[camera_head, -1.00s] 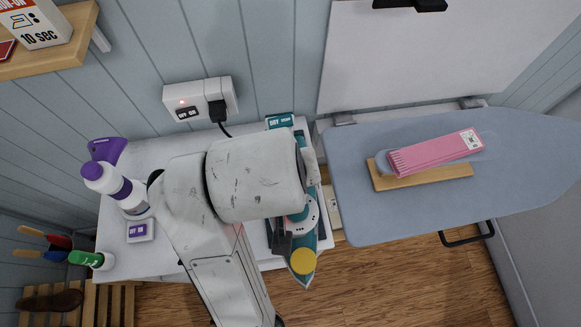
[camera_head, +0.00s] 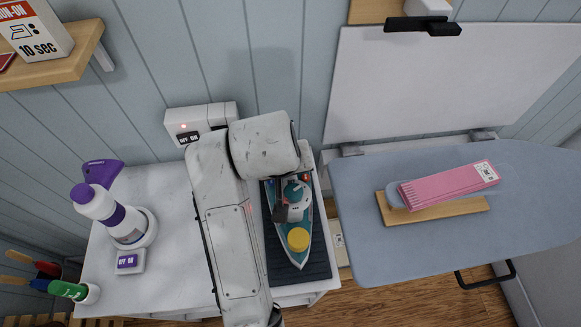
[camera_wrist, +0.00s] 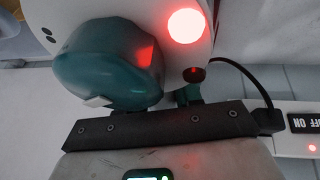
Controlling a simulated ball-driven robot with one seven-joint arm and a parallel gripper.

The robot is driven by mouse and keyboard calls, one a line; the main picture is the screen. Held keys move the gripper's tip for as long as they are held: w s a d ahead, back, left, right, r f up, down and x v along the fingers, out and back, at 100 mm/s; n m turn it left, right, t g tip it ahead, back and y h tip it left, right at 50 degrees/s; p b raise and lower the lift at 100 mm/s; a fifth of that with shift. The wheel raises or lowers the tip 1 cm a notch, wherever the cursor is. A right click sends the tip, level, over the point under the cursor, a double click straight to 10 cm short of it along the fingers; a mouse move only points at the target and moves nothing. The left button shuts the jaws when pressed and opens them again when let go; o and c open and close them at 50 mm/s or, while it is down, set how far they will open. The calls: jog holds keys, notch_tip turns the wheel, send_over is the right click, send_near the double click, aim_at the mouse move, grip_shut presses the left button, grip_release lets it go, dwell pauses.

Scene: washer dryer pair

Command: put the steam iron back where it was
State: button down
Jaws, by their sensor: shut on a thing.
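The steam iron (camera_head: 290,255) is teal and white with a yellow round part on top. It is over the dark ribbed mat (camera_head: 318,268) on the white top, its pointed nose toward the front edge. I cannot tell whether its sole touches the mat. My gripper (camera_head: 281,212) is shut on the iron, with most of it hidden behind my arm. In the wrist view, the iron's teal rounded body (camera_wrist: 105,65) fills the upper left, beside a glowing red lamp. The dark gripper bar lies just below it.
The ironing board (camera_head: 385,255) on the right carries a pink pack (camera_head: 450,186) on a wooden board. The wall outlet (camera_head: 192,125) is behind.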

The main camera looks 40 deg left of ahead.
jog(key=shift+w+a+f, duration=0.25)
jog(key=shift+f, duration=0.05)
jog(key=shift+f+p, duration=0.55)
jog(key=shift+f, duration=1.1)
jog(key=c, duration=0.8)
grip_release()
jog(key=shift+f, duration=0.15)
jog(key=shift+o, duration=0.2)
jog(key=b+v, duration=0.1)
jog(key=v, duration=1.1)
jog(key=shift+r, duration=0.2)
